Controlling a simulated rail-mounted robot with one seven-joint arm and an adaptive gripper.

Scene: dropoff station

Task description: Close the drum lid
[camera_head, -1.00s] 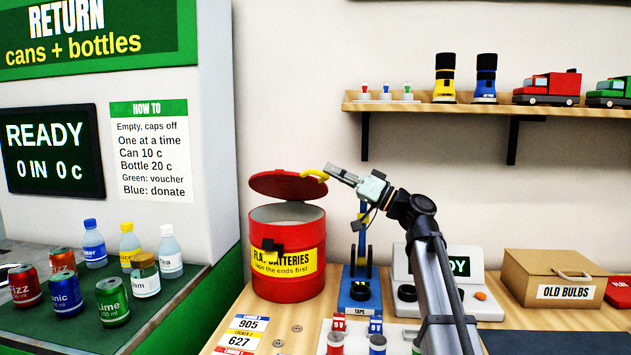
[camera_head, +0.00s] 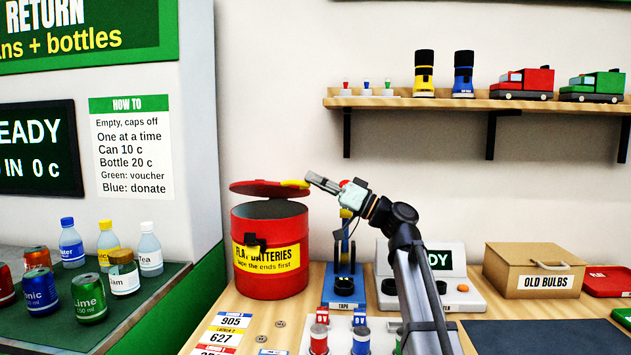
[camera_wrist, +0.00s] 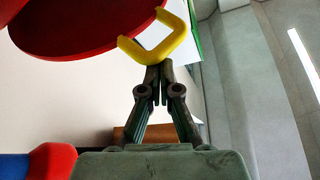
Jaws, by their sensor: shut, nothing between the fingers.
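The red drum (camera_head: 268,275) labelled "FLAT BATTERIES" stands upright on the wooden counter. Its red lid (camera_head: 262,188) is partly open, tilted slightly above the rim with a dark gap under it. The lid's yellow handle (camera_head: 294,184) sits at its right edge. My gripper (camera_head: 312,179) is shut and empty, its tips at or just beside the handle. In the wrist view the lid (camera_wrist: 75,22) fills the upper left, and the shut fingers (camera_wrist: 153,75) point at the yellow handle (camera_wrist: 158,42). I cannot tell whether they touch it.
A blue tape stand (camera_head: 344,290) is right of the drum, close under my arm. Bottles and cans stand on the left return shelf (camera_head: 110,330). A grey unit with a display (camera_head: 430,300) and the old bulbs box (camera_head: 535,270) are right. A shelf (camera_head: 480,103) hangs above.

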